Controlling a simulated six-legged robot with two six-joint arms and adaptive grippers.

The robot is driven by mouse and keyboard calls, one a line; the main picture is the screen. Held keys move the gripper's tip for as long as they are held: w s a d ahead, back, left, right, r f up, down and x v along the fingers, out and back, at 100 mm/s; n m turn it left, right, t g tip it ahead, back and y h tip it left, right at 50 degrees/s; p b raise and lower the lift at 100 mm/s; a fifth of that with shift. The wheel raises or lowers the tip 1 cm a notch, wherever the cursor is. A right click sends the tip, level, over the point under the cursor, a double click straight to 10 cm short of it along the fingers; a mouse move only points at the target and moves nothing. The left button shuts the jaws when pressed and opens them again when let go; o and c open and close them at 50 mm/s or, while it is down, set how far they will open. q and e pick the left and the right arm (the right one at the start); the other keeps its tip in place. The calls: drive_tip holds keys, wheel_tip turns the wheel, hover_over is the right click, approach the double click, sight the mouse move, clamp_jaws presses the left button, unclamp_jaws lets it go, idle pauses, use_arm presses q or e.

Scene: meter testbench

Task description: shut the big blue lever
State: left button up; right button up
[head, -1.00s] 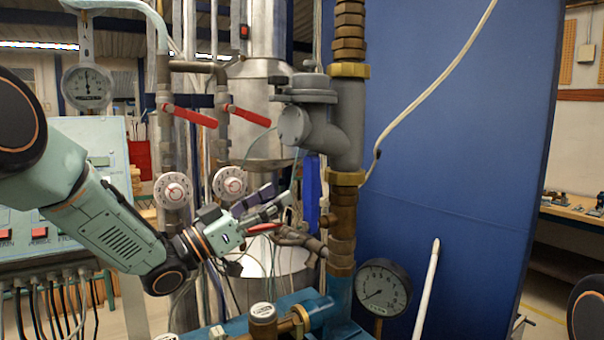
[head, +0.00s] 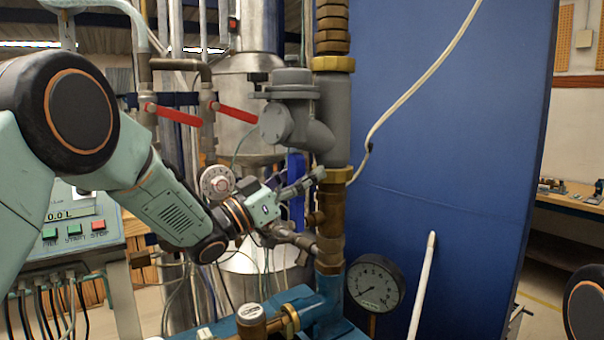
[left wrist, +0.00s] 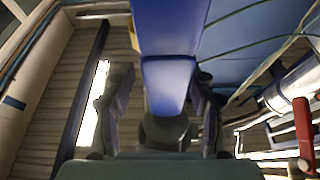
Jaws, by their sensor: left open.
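The big blue lever (head: 297,170) stands upright beside the brown and grey pipe column in the head view, partly hidden behind my left gripper. My left gripper (head: 302,184) is at the lever, with its fingers pointing toward the pipe column. In the left wrist view the blue lever (left wrist: 167,82) fills the middle, between the two spread fingers of my left gripper (left wrist: 158,105). The gripper is open. Gaps show between the fingers and the lever, and I cannot tell whether either touches it. My right gripper is out of view.
Two red levers (head: 174,115) (head: 236,112) sit on pipes above my left arm. A grey meter body (head: 285,122) juts out above the gripper. A pressure gauge (head: 375,284) stands below right. A blue panel (head: 450,170) closes off the right side.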

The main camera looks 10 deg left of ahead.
use_arm(q)
drive_tip(key=shift+s+a+r, duration=0.1)
drive_tip(key=shift+s+a, duration=0.2)
drive_tip(key=shift+a, duration=0.5)
drive_tip(key=shift+s+a, duration=0.1)
drive_tip(key=shift+a, duration=0.1)
drive_tip(key=shift+c, duration=0.6)
drive_tip(key=shift+w+d, duration=0.4)
drive_tip(key=shift+d, duration=0.35)
drive_tip(key=c, duration=0.4)
drive_tip(key=shift+c, duration=1)
drive_tip(key=shift+a, duration=0.25)
drive_tip(key=c, duration=0.3)
clamp_jaws()
